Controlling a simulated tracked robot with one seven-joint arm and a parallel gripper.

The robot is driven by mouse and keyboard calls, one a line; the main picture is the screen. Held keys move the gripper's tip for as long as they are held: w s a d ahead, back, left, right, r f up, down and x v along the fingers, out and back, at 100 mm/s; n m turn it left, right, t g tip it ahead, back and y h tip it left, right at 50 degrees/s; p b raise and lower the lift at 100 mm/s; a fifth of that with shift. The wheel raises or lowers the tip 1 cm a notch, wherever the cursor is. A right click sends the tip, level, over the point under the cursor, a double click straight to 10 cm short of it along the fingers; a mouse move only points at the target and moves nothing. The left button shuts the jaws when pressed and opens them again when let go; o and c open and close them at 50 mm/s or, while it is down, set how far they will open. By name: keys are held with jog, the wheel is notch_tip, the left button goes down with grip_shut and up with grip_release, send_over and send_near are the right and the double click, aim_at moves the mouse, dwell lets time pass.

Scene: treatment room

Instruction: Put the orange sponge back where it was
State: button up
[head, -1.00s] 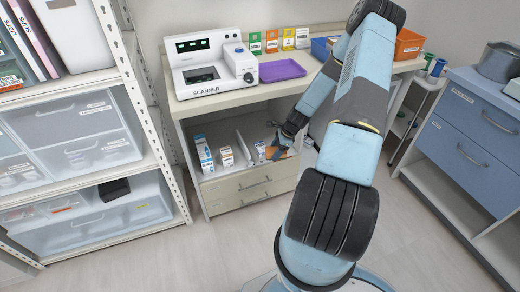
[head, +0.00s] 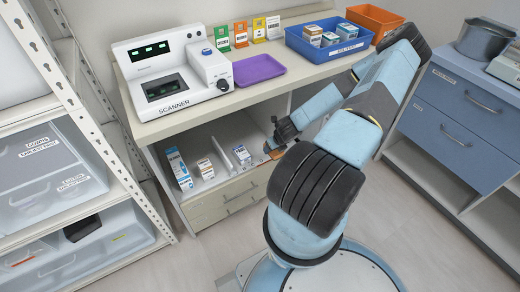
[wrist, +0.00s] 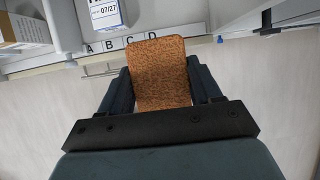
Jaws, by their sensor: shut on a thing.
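The orange sponge (wrist: 160,72) is a flat, speckled orange-brown block, seen large in the middle of the wrist view. My gripper (wrist: 160,92) is shut on it, with one dark finger on each side. In the head view the gripper (head: 273,148) is at the front of the open shelf under the scanner counter, and only a small orange bit of the sponge shows there. In the wrist view the sponge's far end lies near a shelf edge strip (wrist: 122,42) lettered A, B, C, D. I cannot tell whether the sponge touches the shelf.
Small boxes (head: 178,168) stand on the open shelf left of my gripper. Above are the scanner (head: 170,82), a purple tray (head: 258,68) and a blue bin (head: 338,48) of boxes. Drawers (head: 228,196) are below the shelf. A shelving rack stands at left.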

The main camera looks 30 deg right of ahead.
jog(key=w+f, duration=0.3)
jog(key=w+d+f, duration=0.1)
jog(key=w+f, duration=0.1)
jog(key=w, duration=0.2)
jog(key=w+f, duration=0.3)
jog(key=w, duration=0.1)
jog(key=shift+w+d+f, duration=0.25)
jog(key=shift+f, duration=0.05)
jog(key=shift+w+f, duration=0.45)
jog(key=shift+f, duration=0.05)
jog(key=shift+w+f, duration=0.1)
jog(key=shift+f, duration=1.45)
jog(key=shift+f, duration=0.25)
jog(key=o, duration=0.9)
jog(key=shift+o, duration=0.2)
jog(key=v, duration=1.2)
jog(key=shift+r, duration=0.25)
